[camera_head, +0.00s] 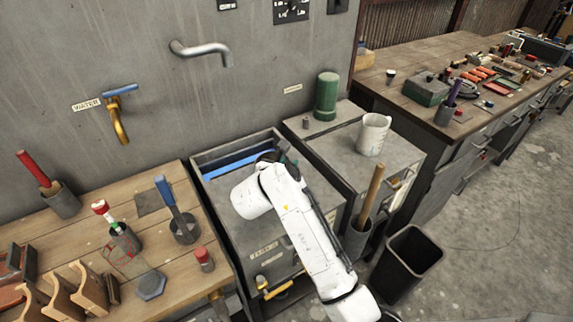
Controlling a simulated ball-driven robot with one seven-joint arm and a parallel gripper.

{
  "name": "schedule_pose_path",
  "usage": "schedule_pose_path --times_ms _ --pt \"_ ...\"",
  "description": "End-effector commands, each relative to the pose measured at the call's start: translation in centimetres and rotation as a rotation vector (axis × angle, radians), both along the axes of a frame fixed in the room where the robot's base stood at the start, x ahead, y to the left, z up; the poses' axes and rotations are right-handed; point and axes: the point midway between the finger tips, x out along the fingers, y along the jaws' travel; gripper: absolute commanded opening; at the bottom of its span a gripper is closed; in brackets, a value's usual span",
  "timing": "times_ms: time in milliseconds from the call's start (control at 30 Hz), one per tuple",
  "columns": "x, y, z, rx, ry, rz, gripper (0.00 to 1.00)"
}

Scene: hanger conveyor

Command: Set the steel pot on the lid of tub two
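A light grey pot-like vessel with a handle (373,134) stands upright on the grey top of the right-hand unit (335,148); I cannot tell for sure that it is the steel pot. The left-hand unit (228,218) has a grey top with an opening at the back, where blue shows. Labels on its front are too small to read, so I cannot tell which is tub two. My gripper (277,155) is over the back of the left-hand unit, left of the vessel and apart from it. My white arm hides much of it, and its fingers are unclear.
A green cylinder (326,96) stands behind the vessel. A holder with a wooden handle (357,240) and a black bin (408,262) stand in front. A tool-covered wooden bench (85,240) is at left, another (425,58) at right. A spout (203,50) juts from the wall.

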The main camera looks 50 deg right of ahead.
Motion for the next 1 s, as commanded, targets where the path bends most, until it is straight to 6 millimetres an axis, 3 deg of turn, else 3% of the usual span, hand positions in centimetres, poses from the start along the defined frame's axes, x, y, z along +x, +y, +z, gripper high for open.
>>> schedule_pose_path --times_ms 433,1000 --pt "-0.2 0.7 0.3 -0.001 0.000 0.002 0.35" --pt "-3.7 9.0 4.5 -0.002 -0.001 0.002 0.35"
